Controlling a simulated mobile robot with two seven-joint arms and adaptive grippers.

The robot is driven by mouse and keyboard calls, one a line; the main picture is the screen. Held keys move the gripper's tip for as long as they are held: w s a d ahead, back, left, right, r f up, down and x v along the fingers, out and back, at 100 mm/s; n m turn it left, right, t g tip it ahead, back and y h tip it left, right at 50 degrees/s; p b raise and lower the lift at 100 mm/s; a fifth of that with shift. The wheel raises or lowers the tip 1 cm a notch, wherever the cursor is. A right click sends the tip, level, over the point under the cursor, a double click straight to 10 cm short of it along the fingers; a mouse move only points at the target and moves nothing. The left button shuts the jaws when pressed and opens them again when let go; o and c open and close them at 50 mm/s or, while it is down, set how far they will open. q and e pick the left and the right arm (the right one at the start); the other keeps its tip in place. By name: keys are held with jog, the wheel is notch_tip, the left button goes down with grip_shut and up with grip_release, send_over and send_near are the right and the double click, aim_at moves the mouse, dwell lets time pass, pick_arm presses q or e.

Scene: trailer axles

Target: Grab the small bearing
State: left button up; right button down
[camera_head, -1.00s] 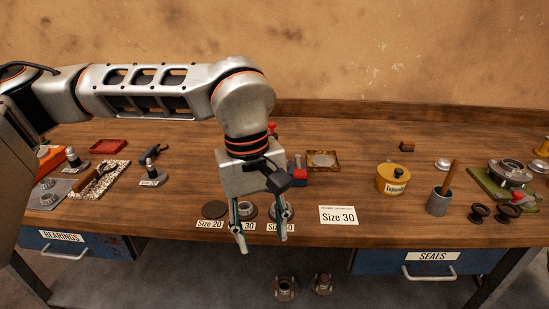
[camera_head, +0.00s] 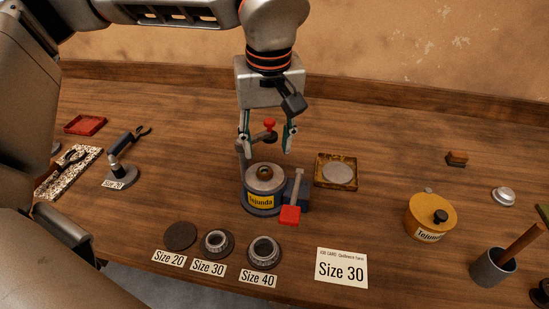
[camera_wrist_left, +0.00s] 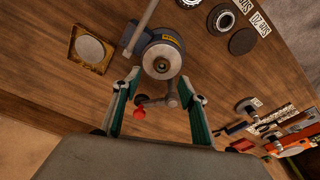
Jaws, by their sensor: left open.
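My left gripper (camera_head: 266,148) is open and empty, its fingers pointing down above and behind the round Tejunda device (camera_head: 258,201). In the left wrist view the open fingers (camera_wrist_left: 165,88) point towards that device (camera_wrist_left: 162,58). A small ring-like piece (camera_head: 264,173) sits at the centre of its metal top; I cannot tell whether it is a bearing. A ring-shaped bearing (camera_head: 215,242) sits on the Size 30 stand and a larger one (camera_head: 264,250) on the Size 40 stand. The Size 20 stand (camera_head: 180,236) is a bare dark disc. My right gripper is not in view.
A red-ended lever (camera_head: 290,214) stands at the device's right, and a red-knobbed rod (camera_head: 269,126) rises behind it between my fingers. A square tray (camera_head: 336,171), a Size 30 card (camera_head: 341,267) and a yellow tin (camera_head: 431,217) lie to the right. Wood behind the tray is clear.

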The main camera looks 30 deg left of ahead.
pick_arm(q)
notch_tip(320, 180, down, 2)
jog(key=shift+a+f, duration=0.15)
jog(key=shift+f, duration=0.1)
jog(key=shift+w+a+f, duration=0.15)
jog(key=shift+a+f, duration=0.05)
jog(key=shift+f, duration=0.65)
jog(key=shift+w+a+f, duration=0.15)
jog(key=shift+w+f, duration=0.05)
jog(key=shift+f, duration=0.65)
jog(key=shift+w+a+f, duration=0.15)
jog(key=shift+a+f, duration=0.05)
jog(key=shift+f, duration=0.65)
grip_shut()
